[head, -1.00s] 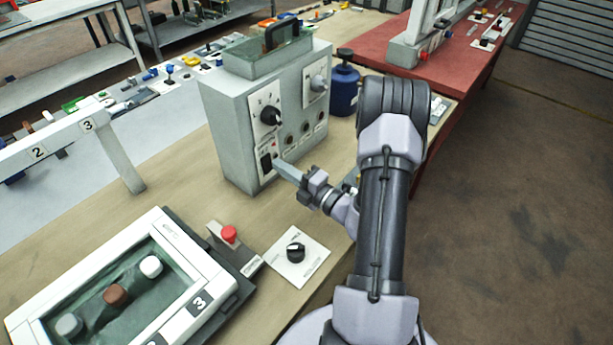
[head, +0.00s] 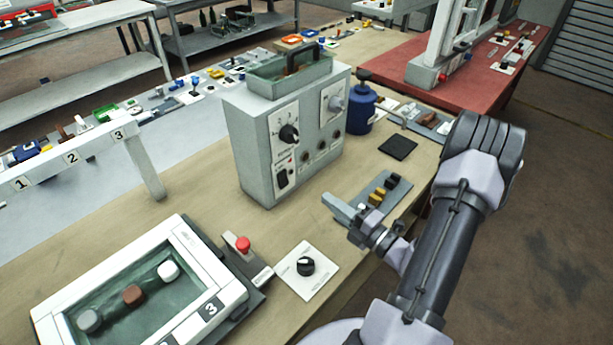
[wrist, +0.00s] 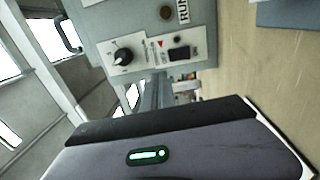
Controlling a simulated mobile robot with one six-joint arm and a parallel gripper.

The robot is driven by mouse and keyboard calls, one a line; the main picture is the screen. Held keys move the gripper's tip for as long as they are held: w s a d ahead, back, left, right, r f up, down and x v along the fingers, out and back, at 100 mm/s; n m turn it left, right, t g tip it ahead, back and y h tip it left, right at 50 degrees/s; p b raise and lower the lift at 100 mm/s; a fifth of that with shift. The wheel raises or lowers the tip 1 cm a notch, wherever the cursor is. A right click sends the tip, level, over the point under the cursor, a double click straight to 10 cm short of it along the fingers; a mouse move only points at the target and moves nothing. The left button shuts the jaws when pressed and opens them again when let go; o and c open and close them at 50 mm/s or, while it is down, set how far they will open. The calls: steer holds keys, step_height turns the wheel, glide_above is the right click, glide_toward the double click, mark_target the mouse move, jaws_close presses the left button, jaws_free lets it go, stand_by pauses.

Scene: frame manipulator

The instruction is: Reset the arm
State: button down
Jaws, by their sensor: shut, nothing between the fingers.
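My gripper (head: 338,208) is at the end of my arm, low over the wooden bench, to the right of the grey control box (head: 262,150). Its fingers are shut with nothing seen between them. In the wrist view the shut fingers (wrist: 157,92) point toward the control box (wrist: 140,22), whose black knob (wrist: 123,56) and dark switch (wrist: 179,53) show. In the head view my gripper is apart from the box, and a grey tray with yellow and black pieces (head: 383,192) lies just behind it.
A white panel with a black knob (head: 305,266) and a red button (head: 243,243) stand in front of the box. A white-framed case (head: 228,290) is at the lower left. A blue bottle (head: 362,115) and a dark square pad (head: 398,147) are behind my gripper.

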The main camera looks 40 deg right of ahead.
steer(key=shift+r, duration=0.1)
steer(key=a+r+n+g+y, duration=0.5)
steer(key=a+n+g, duration=0.1)
steer(key=a+n, duration=0.55)
steer(key=a+r+n+g+y, duration=0.5)
steer(key=a+n+g, duration=0.1)
steer(key=a+n, duration=0.55)
steer(key=s+a+r+n+g+h, duration=0.1)
steer(key=s+a+n+g+h, duration=0.25)
steer(key=n, duration=0.55)
steer(key=s+a+r+n+g+h, duration=0.1)
steer(key=s+a+n+h, duration=0.25)
steer(key=s+n, duration=0.45)
steer(key=r+n+t+h, duration=0.1)
steer(key=n, duration=0.1)
steer(key=d+r+n+t+h, duration=0.1)
steer(key=r+n, duration=0.1)
steer(key=n, duration=0.1)
steer(key=r+n+t+h+b, duration=0.1)
steer(key=n, duration=0.2)
steer(key=shift+w+d+r+t+h, duration=0.25)
steer(key=shift+w+d+h, duration=0.05)
